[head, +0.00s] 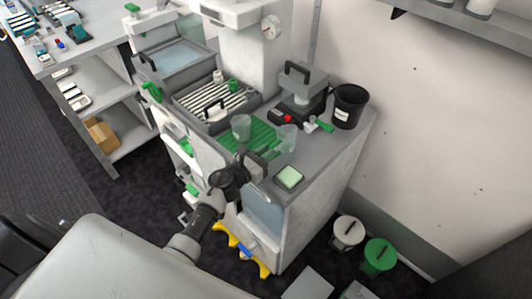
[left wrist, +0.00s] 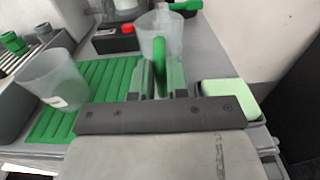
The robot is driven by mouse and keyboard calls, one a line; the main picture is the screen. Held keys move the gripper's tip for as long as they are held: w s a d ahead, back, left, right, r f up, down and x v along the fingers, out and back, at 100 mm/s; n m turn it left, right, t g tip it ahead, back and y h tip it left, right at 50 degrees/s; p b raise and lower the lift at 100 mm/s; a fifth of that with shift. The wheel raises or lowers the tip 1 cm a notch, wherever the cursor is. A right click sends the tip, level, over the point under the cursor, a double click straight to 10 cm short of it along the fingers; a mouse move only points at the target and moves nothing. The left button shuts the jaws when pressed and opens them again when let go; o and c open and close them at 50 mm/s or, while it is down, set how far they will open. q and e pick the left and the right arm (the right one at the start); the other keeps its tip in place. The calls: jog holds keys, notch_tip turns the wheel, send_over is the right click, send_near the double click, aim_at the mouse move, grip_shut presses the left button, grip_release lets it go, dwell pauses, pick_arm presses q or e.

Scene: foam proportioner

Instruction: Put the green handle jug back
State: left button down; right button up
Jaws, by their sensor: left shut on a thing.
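A clear jug with a green handle (head: 287,138) is at the right edge of the green ribbed mat (head: 262,131). In the left wrist view the jug (left wrist: 163,38) stands straight ahead, with its handle towards me. My left gripper (head: 264,156) is shut on the handle, with one finger on each side of it in the left wrist view (left wrist: 160,82). I cannot tell whether the jug's base touches the surface. A second clear jug (head: 241,127) stands on the mat to the left. My right gripper is not in view.
A light green pad (head: 289,177) lies near the front right of the counter. Behind are a grey device with a red button (head: 301,92), a green-handled tool (head: 322,125) and a black bucket (head: 349,106). A slatted tray (head: 216,100) is at the left. Two lidded bins stand on the floor.

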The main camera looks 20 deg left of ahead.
pick_arm(q)
jog(key=shift+f, duration=0.2)
jog(key=c, duration=1.1)
grip_release()
jog(key=shift+r, duration=0.1)
jog(key=shift+r, duration=0.2)
jog(key=b+v, duration=0.2)
jog(key=v, duration=1)
jog(key=shift+f, duration=0.1)
